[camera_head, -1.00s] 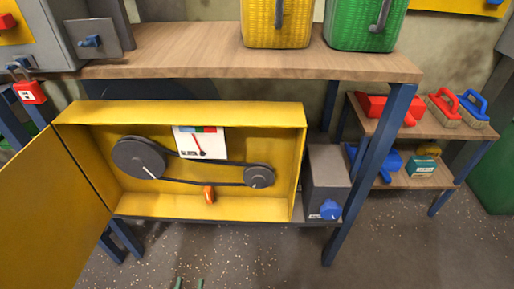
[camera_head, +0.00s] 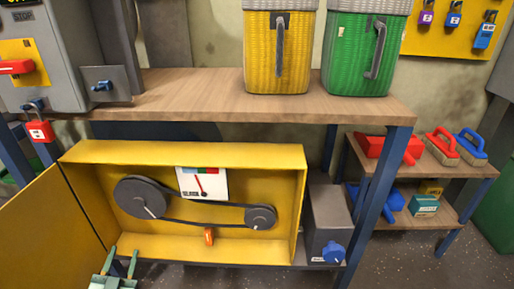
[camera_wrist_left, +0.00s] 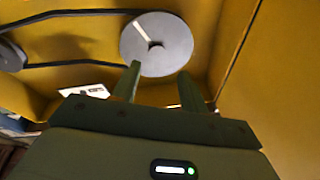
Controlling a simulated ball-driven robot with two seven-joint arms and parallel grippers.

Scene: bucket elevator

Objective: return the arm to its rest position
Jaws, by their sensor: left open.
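My left gripper (camera_head: 119,264) shows at the bottom left of the head view, in front of the lower left of the yellow belt housing (camera_head: 180,151). Its two green fingers are apart with nothing between them. In the left wrist view the open fingers (camera_wrist_left: 157,88) point toward the large grey pulley (camera_wrist_left: 172,45) inside the housing, and a gap to it seems to remain. The same large pulley (camera_head: 143,196) is at the left inside the housing, with a belt to the small pulley (camera_head: 260,217). My right gripper is not in view.
The yellow door (camera_head: 50,227) hangs open at the left, close to my gripper. The wooden bench top (camera_head: 210,97) carries a yellow bin (camera_head: 262,60) and a green bin (camera_head: 345,60). A red padlock (camera_head: 40,130) hangs at the left. A side shelf (camera_head: 440,165) holds brushes.

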